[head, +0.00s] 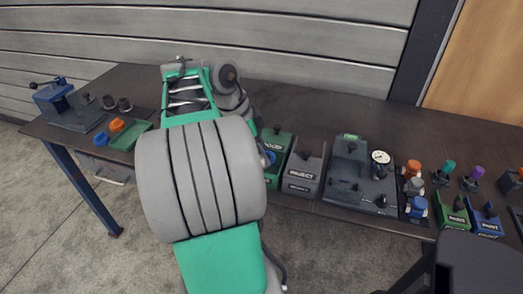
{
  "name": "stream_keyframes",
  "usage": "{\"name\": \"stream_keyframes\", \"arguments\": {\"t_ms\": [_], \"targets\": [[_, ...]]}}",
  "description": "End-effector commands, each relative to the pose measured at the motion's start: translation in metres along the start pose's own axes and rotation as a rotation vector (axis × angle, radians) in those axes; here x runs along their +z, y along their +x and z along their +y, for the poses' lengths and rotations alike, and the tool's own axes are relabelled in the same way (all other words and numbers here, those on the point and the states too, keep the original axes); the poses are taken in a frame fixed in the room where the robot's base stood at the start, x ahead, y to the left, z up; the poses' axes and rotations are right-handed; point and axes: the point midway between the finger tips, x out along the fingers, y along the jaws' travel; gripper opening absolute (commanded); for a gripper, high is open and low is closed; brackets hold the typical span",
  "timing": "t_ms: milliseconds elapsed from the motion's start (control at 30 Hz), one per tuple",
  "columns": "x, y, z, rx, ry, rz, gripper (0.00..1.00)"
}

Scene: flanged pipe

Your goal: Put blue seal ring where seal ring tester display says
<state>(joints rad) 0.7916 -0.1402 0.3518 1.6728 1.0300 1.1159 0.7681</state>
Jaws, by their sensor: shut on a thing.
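The blue seal ring (269,158) shows in the head view as a small blue edge just right of my arm's big grey joint, at the green bin (281,143). My gripper (264,153) is mostly hidden behind that joint; it is shut on the ring. The seal ring tester (341,178) is a dark block right of the bins, with a round dial gauge (380,157). Its small display (350,137) is lit green, but its text is too small to read. A grey bin (302,172) labelled REJECT stands between the green bin and the tester.
Right of the tester stand orange (413,169), blue (417,207), teal (448,166) and purple (477,172) knobbed parts, with small green (454,216) and blue (487,222) bins. At left are a blue vise (54,95) and a green tray (129,137). The back wall is close behind the table.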

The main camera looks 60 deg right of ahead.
Motion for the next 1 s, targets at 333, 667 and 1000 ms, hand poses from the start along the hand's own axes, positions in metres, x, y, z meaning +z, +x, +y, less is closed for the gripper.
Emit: {"name": "stream_keyframes", "arguments": {"t_ms": [333, 667, 1000], "targets": [[0.004, 0.009, 0.000, 0.000, 0.000, 0.000, 0.07], [0.007, 0.016, 0.000, 0.002, 0.000, 0.000, 0.07], [0.011, 0.025, 0.002, 0.007, -0.002, -0.001, 0.07]]}}
